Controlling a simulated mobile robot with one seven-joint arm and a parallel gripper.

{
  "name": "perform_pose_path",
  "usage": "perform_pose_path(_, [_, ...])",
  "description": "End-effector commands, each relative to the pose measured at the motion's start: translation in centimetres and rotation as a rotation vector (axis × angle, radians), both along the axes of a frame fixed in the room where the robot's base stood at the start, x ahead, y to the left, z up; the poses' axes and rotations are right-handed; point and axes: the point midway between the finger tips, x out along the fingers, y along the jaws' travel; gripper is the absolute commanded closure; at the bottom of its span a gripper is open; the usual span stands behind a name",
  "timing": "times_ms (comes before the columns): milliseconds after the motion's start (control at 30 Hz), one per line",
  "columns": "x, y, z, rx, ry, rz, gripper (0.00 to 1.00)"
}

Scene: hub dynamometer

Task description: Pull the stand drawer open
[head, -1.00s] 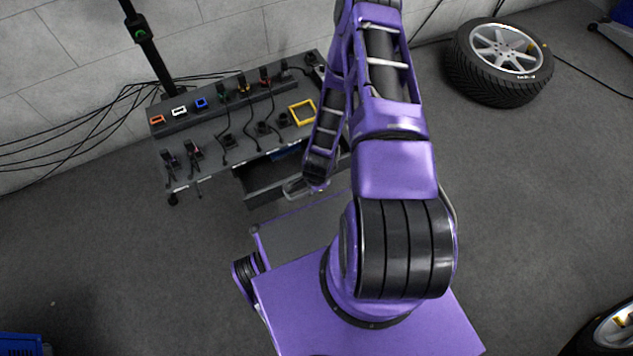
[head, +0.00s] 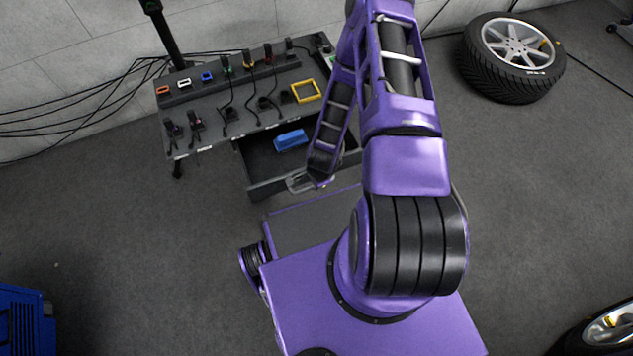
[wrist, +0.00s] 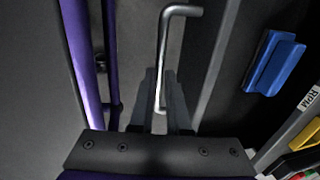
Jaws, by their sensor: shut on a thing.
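The stand drawer (head: 262,170) is pulled out from under the dark stand top, and a blue block (head: 291,140) lies inside it. The blue block also shows in the wrist view (wrist: 275,67). My gripper (head: 300,182) is at the drawer's front. In the wrist view my gripper (wrist: 160,105) is shut on the silver bar handle (wrist: 163,55), whose bent end shows beyond the fingers. The exact contact at the fingertips is partly hidden. My arm covers the right part of the drawer in the head view.
The stand top (head: 215,140) carries several cabled plugs, small coloured frames and a yellow square frame (head: 306,91). A tyre with a silver wheel (head: 513,57) lies at the back right. A blue box (head: 25,318) is at the lower left. Floor left of my base is clear.

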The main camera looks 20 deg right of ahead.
Motion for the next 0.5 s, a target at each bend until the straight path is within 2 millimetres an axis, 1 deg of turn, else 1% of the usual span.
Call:
perform_pose_path(233, [-0.01,0.06,0.01,0.001,0.0,0.001,1.0])
perform_pose_path(267, [-0.01,0.06,0.01,0.001,0.0,0.001,0.8])
perform_pose_path(300, [0.0,0.05,0.01,0.001,0.0,0.001,0.73])
perform_pose_path(400, [0.0,0.04,0.01,0.001,0.0,0.001,0.55])
perform_pose_path(500, [0.0,0.03,0.0,0.001,0.0,0.001,0.55])
